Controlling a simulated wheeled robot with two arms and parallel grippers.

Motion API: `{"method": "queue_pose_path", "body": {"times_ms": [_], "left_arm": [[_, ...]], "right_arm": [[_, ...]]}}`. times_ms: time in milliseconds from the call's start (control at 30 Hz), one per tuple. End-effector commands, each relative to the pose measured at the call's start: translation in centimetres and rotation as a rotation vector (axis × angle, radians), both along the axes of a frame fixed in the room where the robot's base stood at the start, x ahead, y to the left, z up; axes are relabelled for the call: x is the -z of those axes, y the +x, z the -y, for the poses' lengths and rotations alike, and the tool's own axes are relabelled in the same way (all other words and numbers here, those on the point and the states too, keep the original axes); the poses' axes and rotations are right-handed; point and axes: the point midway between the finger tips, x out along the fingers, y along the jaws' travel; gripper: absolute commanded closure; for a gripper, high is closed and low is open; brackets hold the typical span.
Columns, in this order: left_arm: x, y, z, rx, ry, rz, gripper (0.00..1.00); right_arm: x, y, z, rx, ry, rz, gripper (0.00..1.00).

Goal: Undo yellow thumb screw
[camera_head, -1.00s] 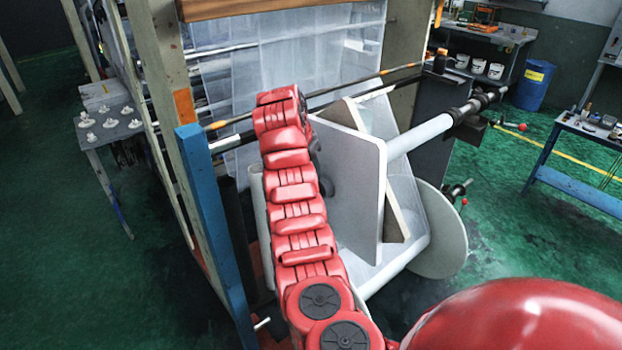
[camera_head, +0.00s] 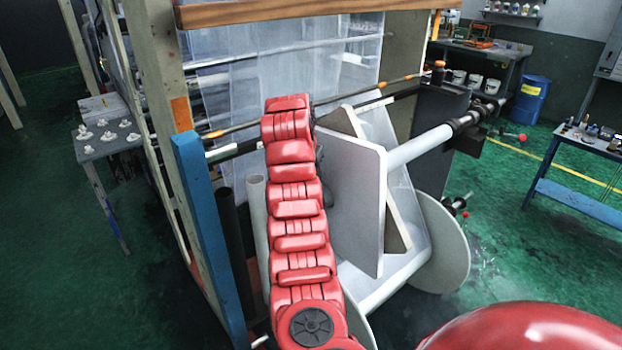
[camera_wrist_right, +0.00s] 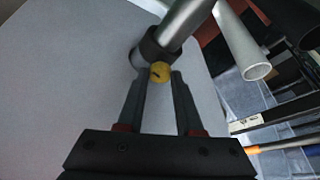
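The yellow thumb screw (camera_wrist_right: 160,73) sits on a dark collar (camera_wrist_right: 158,50) around a grey metal shaft (camera_wrist_right: 186,24), in front of a flat pale plate (camera_wrist_right: 75,80). My right gripper (camera_wrist_right: 161,74) is open, its two dark fingers reaching up on either side of the screw. The screw lies between the fingertips with narrow gaps seen; I cannot tell whether they touch it. In the head view, a red arm of mine reaches to the white plate (camera_head: 358,205) on the machine. The screw and right gripper are hidden there. My left gripper is not in view.
A pale roller (camera_head: 420,146) and a round disc (camera_head: 450,245) stand right of the plate. A blue post (camera_head: 205,225) stands close left of my arm. A pale tube (camera_wrist_right: 242,45) and an orange-ended rod (camera_wrist_right: 280,147) lie right of my gripper.

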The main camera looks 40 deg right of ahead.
Motion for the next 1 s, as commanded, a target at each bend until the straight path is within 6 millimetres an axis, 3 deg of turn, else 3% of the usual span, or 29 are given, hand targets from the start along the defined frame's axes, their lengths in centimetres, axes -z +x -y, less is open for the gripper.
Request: {"method": "queue_pose_path", "body": {"times_ms": [33,133,567,733,1000], "left_arm": [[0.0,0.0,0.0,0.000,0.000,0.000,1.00],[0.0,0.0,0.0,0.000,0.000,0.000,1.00],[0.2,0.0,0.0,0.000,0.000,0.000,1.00],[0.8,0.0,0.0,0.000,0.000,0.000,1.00],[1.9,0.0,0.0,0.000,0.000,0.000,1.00]], "right_arm": [[0.0,0.0,0.0,0.000,0.000,0.000,0.55],[0.0,0.0,0.0,0.000,0.000,0.000,0.37],[-0.7,-0.1,-0.3,0.002,0.000,0.001,0.37],[-2.6,-0.5,-1.2,-0.002,0.004,0.002,0.37],[-7.4,-1.6,-2.8,-0.002,0.004,0.002,0.37]]}}
